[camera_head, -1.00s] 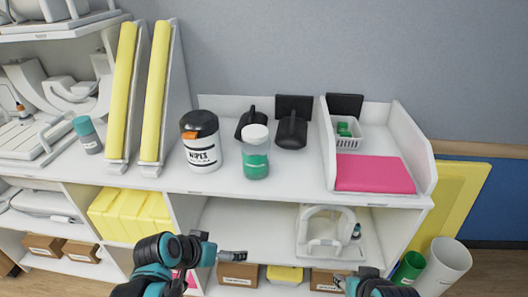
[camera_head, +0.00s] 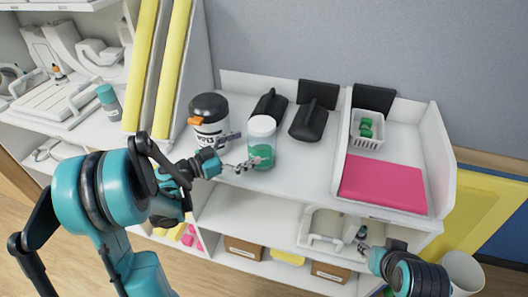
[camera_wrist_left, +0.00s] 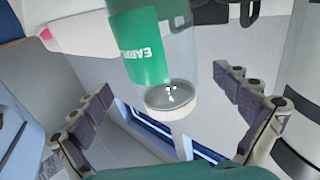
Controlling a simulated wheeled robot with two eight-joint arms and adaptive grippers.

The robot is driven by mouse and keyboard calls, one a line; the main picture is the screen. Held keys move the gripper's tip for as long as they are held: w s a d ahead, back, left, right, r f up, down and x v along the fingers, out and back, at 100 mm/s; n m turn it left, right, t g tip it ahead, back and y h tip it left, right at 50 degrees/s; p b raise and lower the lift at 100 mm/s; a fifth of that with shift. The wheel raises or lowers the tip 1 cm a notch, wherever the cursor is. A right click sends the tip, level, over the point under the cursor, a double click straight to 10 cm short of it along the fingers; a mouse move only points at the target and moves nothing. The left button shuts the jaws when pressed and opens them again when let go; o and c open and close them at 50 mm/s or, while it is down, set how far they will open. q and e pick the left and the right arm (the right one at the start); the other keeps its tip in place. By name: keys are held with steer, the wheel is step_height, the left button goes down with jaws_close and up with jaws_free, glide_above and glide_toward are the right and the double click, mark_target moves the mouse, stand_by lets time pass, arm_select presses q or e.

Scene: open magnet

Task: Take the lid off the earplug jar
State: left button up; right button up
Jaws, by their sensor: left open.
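The earplug jar (camera_head: 262,154) stands upright on the white shelf top, clear with a green label and a white lid (camera_head: 262,127) on it. My left gripper (camera_head: 242,151) is open at the jar's left side, its fingers spread toward it. In the left wrist view the jar (camera_wrist_left: 142,50) appears upside down, its white lid (camera_wrist_left: 172,105) showing between the open fingers (camera_wrist_left: 165,88) with gaps on both sides. I cannot tell how far the fingertips reach around it. My right gripper (camera_head: 366,247) is low at the front right, by the lower shelf; its jaws are too small to read.
A wipes tub (camera_head: 209,112) with a black lid stands close left of the jar. Black holders (camera_head: 310,120) stand behind and right. A white basket (camera_head: 367,130) with green items and a pink pad (camera_head: 385,183) lie further right. The shelf front right of the jar is clear.

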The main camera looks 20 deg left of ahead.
mark_target(262, 140)
arm_select(q)
steer(key=b+x, duration=0.1)
steer(key=x, duration=0.4)
steer(key=shift+w+d, duration=0.1)
steer(key=shift+w, duration=0.2)
steer(key=c, duration=1.9)
